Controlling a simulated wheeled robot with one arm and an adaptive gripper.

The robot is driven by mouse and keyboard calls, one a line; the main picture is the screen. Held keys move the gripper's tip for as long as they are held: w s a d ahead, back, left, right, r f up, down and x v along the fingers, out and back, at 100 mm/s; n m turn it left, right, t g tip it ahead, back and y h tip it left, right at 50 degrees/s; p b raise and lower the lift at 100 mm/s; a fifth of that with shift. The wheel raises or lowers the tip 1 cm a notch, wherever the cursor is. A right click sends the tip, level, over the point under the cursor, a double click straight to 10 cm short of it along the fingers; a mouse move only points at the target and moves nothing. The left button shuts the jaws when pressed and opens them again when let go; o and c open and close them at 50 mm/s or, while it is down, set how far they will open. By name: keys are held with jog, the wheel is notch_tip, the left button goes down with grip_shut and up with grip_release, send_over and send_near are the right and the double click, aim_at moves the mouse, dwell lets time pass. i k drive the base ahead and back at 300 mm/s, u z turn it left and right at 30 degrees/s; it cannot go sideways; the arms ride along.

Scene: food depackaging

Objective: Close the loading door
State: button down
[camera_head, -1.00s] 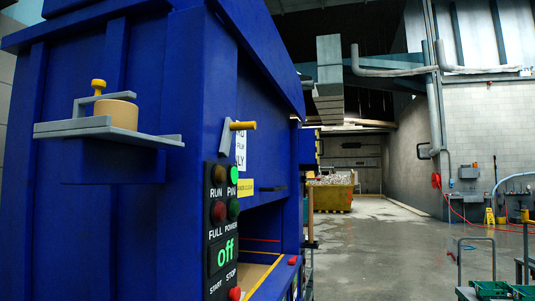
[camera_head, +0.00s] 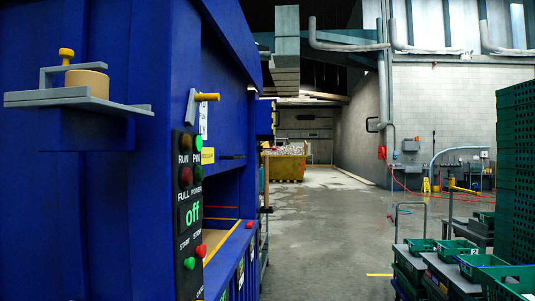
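A large blue machine (camera_head: 90,190) fills the left of the head view, seen at a steep angle. Its front has an opening (camera_head: 222,222) with a yellow-edged sill, and I see into it from the side. A dark bar (camera_head: 232,157) sits above the opening. A yellow-ended lever (camera_head: 206,97) sticks out near the front corner. Below the lever a control panel (camera_head: 190,215) shows a green "off" and several coloured buttons. I cannot tell for certain which part is the loading door. My gripper is not in view.
Green crates (camera_head: 485,262) on carts stand at the lower right, beside a tall stack of green crates (camera_head: 516,170). The wet floor (camera_head: 320,235) between machine and carts is clear. A yellow skip (camera_head: 286,167) stands at the back.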

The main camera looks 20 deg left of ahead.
aim_at(223, 123)
jog(key=z, duration=0.05)
jog(key=i, duration=1.3)
jog(key=u, duration=0.45)
jog(key=i, duration=1.45)
jog(key=u, duration=1.65)
jog(key=i, duration=0.8)
jog(key=u, duration=0.75)
